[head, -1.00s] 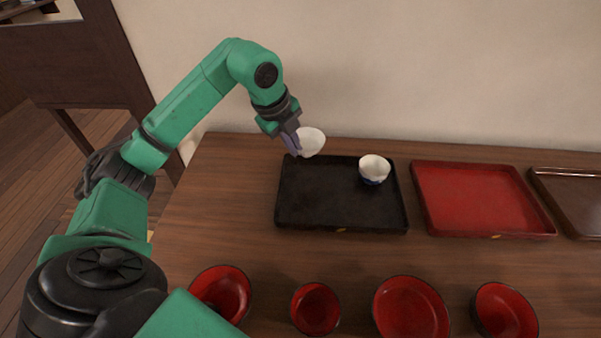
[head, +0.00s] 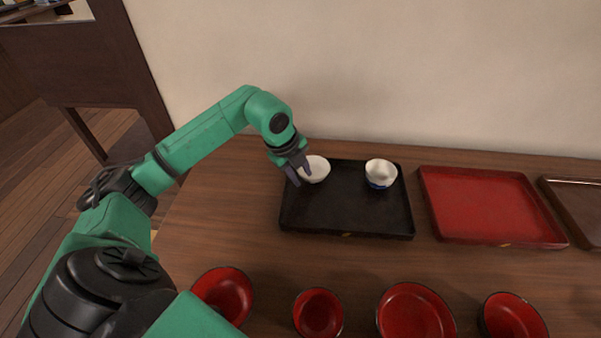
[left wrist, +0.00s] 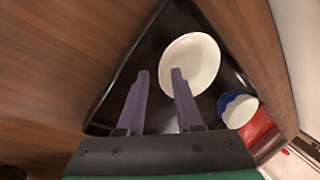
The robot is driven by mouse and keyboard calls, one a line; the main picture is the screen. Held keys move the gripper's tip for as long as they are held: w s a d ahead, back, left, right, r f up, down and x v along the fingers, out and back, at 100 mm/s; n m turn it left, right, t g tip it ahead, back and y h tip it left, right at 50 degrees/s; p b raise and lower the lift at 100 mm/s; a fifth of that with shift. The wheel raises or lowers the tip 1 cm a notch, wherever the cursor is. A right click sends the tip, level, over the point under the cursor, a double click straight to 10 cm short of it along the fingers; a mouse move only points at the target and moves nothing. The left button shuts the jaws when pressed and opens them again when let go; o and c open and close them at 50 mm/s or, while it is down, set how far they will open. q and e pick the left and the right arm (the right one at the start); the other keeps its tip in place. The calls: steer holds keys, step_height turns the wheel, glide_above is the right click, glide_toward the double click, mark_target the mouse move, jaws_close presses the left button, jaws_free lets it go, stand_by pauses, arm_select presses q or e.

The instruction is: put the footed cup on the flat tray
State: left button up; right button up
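A plain white cup (head: 316,169), which I take as the footed cup, is at the back left corner of the black flat tray (head: 338,213). It appears to rest on the tray; its foot is hidden. My left gripper (head: 299,175) is at the cup's left side, its fingers apart. In the left wrist view the left gripper (left wrist: 160,74) is open, with the near rim of the white cup (left wrist: 194,62) between the fingertips and one finger overlapping the cup. My right gripper is not in view.
A white-and-blue cup (head: 380,173) stands at the tray's back right. A red tray (head: 490,205) and a brown tray (head: 578,205) lie to the right. Several red bowls, one of them here (head: 318,313), line the front. The black tray's front half is clear.

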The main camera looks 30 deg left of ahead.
arm_select(q)
steer(key=shift+r, duration=0.15)
steer(key=v, duration=1.2)
steer(key=shift+w, duration=0.1)
